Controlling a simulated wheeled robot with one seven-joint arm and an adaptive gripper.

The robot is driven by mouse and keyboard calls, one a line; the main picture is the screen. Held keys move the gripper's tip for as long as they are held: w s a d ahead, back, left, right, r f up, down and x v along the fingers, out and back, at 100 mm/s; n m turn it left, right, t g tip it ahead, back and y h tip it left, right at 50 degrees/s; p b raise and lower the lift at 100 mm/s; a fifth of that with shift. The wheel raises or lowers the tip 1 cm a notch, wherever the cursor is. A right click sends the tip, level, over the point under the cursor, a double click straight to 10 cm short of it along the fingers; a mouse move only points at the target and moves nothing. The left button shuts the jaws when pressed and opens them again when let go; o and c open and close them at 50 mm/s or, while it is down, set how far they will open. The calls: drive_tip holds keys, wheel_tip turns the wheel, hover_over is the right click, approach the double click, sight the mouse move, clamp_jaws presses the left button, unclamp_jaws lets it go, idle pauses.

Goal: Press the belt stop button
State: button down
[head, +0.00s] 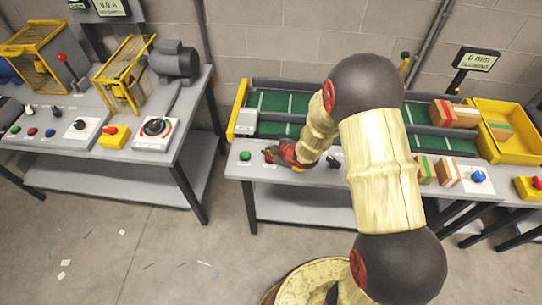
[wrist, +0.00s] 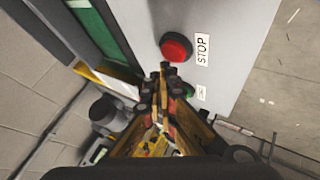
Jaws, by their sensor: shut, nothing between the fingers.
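The red stop button (wrist: 176,47) stands on a grey panel beside a label reading STOP in the wrist view. My gripper (wrist: 163,72) is shut and empty. In that view its fingertips show just below the red button, and a gap is visible between them in the picture; I cannot tell the height.
The green belt (head: 270,101) runs behind the controls. A dark knob (head: 334,160) is right of my gripper. Another bench (head: 110,150) stands left across a floor gap.

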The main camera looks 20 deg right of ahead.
sight(270, 158)
wheel_tip(270, 158, up, 6)
drive_tip(key=p, duration=0.4)
drive_tip(key=shift+f, duration=0.15)
drive_tip(key=shift+f, duration=0.1)
idle(0.6)
